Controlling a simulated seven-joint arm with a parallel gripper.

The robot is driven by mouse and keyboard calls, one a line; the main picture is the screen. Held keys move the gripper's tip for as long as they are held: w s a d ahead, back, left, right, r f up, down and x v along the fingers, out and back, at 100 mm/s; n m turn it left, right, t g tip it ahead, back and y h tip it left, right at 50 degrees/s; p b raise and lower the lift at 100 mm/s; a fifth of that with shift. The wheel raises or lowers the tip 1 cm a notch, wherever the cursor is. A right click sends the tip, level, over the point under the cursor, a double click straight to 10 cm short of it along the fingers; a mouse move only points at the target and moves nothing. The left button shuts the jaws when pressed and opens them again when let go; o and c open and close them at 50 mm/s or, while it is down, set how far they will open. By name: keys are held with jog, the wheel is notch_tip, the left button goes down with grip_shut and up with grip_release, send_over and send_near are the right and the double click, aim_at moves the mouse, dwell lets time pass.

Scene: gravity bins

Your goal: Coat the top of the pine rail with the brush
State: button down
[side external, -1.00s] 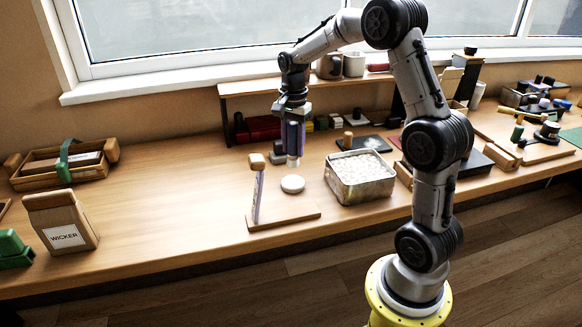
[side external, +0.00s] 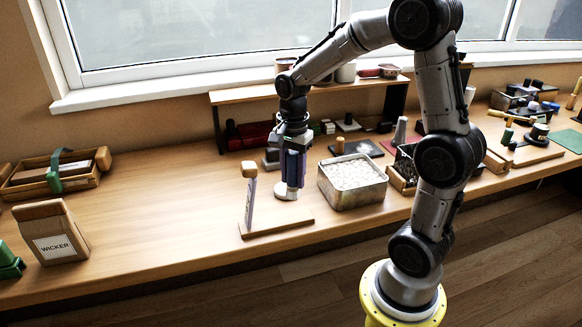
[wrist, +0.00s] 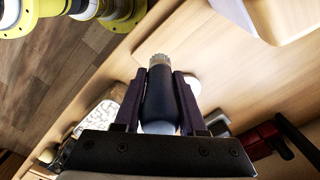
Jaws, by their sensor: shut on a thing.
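My gripper (side external: 291,170) is shut on a dark blue, round-bodied thing with a ridged grey end, which I take for the brush (wrist: 158,95); it points down. Its lower end is at a small white disc (side external: 285,193) on the bench; I cannot tell whether they touch. The disc also shows beside the fingers in the wrist view (wrist: 193,84). A low wooden strip (side external: 280,228), possibly the pine rail, lies in front. A thin leaning upright with a wooden block on top (side external: 249,170) stands at its left end.
A metal tin of white pellets (side external: 378,190) stands close right of my gripper. A raised shelf (side external: 240,96) with red boxes beneath is behind. A WICKER bag (side external: 55,235) and a wooden tray (side external: 80,183) are left. The bench between is clear.

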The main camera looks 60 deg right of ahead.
aim_at(292, 194)
jog(key=shift+w, duration=0.1)
dwell(0.3)
jog(key=shift+f, duration=2.4)
jog(key=shift+f, duration=0.6)
jog(key=shift+a, duration=0.15)
jog(key=shift+s+a+r, duration=0.15)
jog(key=shift+s+a, duration=0.6)
jog(key=shift+s, duration=0.1)
jog(key=shift+w+d, duration=0.1)
jog(key=shift+w+d, duration=0.75)
jog(key=shift+d, duration=0.05)
